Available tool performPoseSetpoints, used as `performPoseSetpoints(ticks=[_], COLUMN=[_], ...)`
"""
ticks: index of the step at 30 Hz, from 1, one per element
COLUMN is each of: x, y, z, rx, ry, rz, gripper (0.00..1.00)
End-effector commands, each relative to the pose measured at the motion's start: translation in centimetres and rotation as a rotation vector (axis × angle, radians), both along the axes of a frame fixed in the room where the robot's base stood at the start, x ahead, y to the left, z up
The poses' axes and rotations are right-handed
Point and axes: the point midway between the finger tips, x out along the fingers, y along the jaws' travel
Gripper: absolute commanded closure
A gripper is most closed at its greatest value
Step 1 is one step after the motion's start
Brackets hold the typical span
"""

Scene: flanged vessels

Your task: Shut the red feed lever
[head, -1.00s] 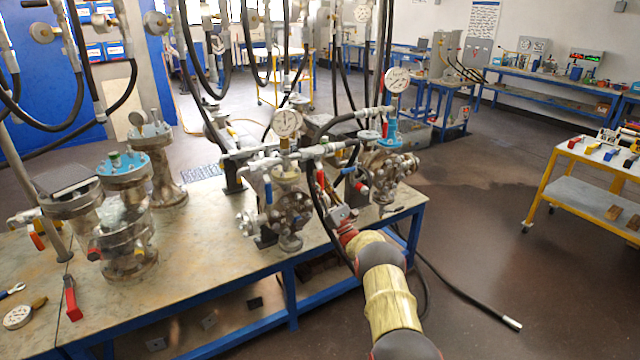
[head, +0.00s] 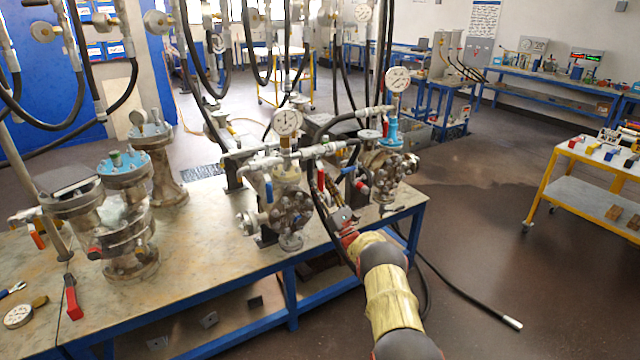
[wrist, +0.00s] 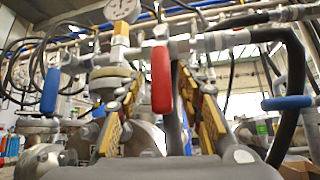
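The red feed lever (wrist: 161,78) hangs straight down from a valve on the horizontal pipe in the wrist view. In the head view it is a small red handle (head: 320,178) right of the front gauge. My gripper (wrist: 165,105) is open, its yellow-padded fingers apart to the left and right of the lever. The lever shows between them in the picture; I see no contact, and the depth between them is hard to tell. In the head view my gripper (head: 338,196) is small and partly lost among the pipes.
A blue lever (wrist: 51,90) hangs to the left and another blue lever (wrist: 287,102) lies level at the right. A pressure gauge (wrist: 122,8) stands above. A black hose (head: 326,222) runs close beside my arm. Flanged vessels (head: 128,220) stand on the bench's left part.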

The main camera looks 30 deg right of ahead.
Motion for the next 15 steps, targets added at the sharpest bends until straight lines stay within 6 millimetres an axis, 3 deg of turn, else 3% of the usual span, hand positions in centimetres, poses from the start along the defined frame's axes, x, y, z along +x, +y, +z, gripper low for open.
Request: performPoseSetpoints(ticks=[15], x=[-6.5], y=[-1.4], z=[-6.8], rx=[0.002], ry=[0.002], rz=[-0.001], gripper=[0.62])
